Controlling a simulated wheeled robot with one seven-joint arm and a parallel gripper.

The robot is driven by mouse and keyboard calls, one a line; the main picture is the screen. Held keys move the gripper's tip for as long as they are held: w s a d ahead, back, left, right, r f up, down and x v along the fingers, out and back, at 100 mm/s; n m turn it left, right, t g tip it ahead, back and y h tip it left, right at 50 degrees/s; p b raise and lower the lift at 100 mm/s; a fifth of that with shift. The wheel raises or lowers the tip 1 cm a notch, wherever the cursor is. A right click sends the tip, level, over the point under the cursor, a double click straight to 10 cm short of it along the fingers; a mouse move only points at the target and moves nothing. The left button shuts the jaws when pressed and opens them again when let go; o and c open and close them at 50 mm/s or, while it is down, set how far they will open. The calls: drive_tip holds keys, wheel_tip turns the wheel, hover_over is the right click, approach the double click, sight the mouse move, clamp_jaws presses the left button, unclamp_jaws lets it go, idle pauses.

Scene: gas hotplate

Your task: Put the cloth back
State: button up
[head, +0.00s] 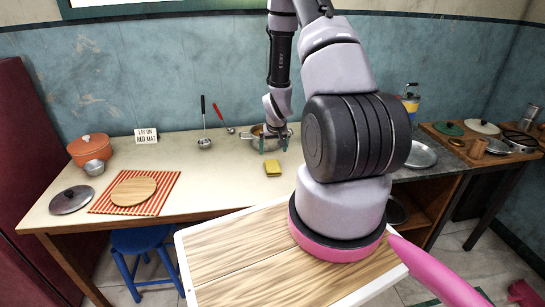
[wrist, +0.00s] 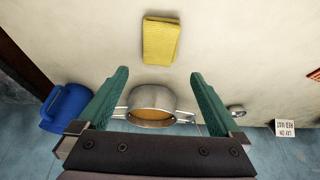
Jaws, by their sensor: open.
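A folded yellow cloth (head: 272,168) lies flat on the pale counter, in front of a metal pot (head: 257,131). In the wrist view the cloth (wrist: 160,41) is at the top centre, beyond my fingertips and apart from them. My gripper (head: 273,144) is open and empty above the counter by the pot; its green fingers (wrist: 160,73) stand wide apart in the wrist view. The pot (wrist: 152,98) shows between and below them there. A red-striped mat (head: 104,205) lies at the counter's left, with a round wooden board (head: 134,191) on it.
A sign (head: 146,136) reads "LAY ON RED MAT". An orange pot (head: 88,149), small metal bowl (head: 94,167) and lid (head: 71,200) surround the mat's left side. A blue jug (wrist: 68,106) stands beside the pot. Counter between mat and cloth is clear.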

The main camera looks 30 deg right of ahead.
drive_tip(key=s+a+r+t, duration=0.1)
drive_tip(key=a+r, duration=0.2)
drive_tip(key=r, duration=0.7)
drive_tip(key=s+a+r+y, duration=0.1)
drive_tip(key=s+a+r, duration=0.1)
drive_tip(key=r, duration=0.8)
drive_tip(key=s+a+r+t, duration=0.1)
drive_tip(key=a+r, duration=0.2)
drive_tip(key=r, duration=0.8)
drive_tip(key=s+a+r+y, duration=0.1)
drive_tip(key=s+a+r, duration=0.2)
drive_tip(key=s+r, duration=0.4)
drive_tip(key=s+a+r+m+y, duration=0.1)
drive_tip(key=s+a+r, duration=0.2)
drive_tip(key=s+r, duration=0.5)
drive_tip(key=s, duration=0.5)
drive_tip(key=shift+a+t, duration=0.3)
